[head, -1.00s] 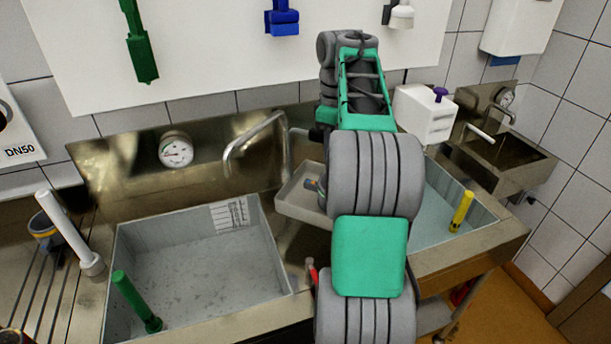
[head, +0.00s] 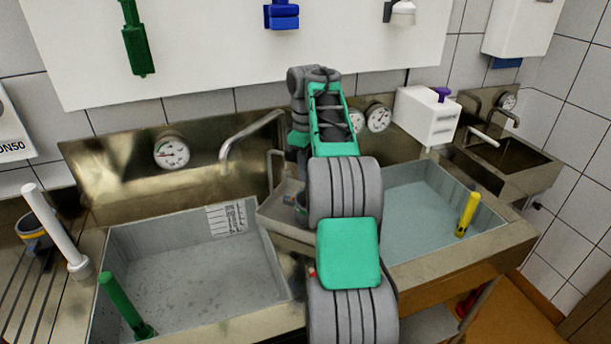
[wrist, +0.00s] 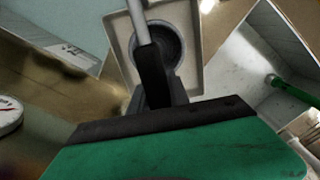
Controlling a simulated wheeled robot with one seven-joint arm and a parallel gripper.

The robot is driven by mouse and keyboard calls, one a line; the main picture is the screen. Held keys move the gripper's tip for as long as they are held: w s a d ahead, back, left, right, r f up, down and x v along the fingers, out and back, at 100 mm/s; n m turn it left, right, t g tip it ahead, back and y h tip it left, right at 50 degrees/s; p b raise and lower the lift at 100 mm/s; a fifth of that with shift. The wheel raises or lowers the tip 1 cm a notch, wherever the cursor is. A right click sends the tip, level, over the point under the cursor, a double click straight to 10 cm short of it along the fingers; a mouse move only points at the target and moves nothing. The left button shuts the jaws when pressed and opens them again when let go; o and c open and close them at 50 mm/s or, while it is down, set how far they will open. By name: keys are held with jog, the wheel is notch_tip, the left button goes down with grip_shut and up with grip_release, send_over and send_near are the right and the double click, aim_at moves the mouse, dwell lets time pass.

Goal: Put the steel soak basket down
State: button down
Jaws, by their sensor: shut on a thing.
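In the wrist view, the steel soak basket (wrist: 171,46) is a round, dark-bottomed vessel with a pale rim. A grey upright rod (wrist: 140,22) rises beside it to my gripper (wrist: 152,68), whose dark fingers are shut on it. The basket appears over a pale rectangular tray (wrist: 189,82); I cannot tell whether it touches the tray. In the head view, the tray (head: 270,218) sits between the two basins, and my arm hides the gripper and most of the basket.
The left basin (head: 190,265) holds a green-handled tool (head: 122,304). The right basin (head: 412,205) has a yellow stick (head: 467,213) in it. A curved tap (head: 250,137) and a dial (head: 171,152) stand behind. A white upright handle (head: 54,230) stands at far left.

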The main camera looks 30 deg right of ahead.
jog(key=shift+r, duration=0.2)
jog(key=shift+f, duration=0.15)
jog(key=c, duration=1.7)
grip_release()
jog(key=shift+f, duration=0.15)
jog(key=o, duration=0.4)
jog(key=shift+o, duration=0.2)
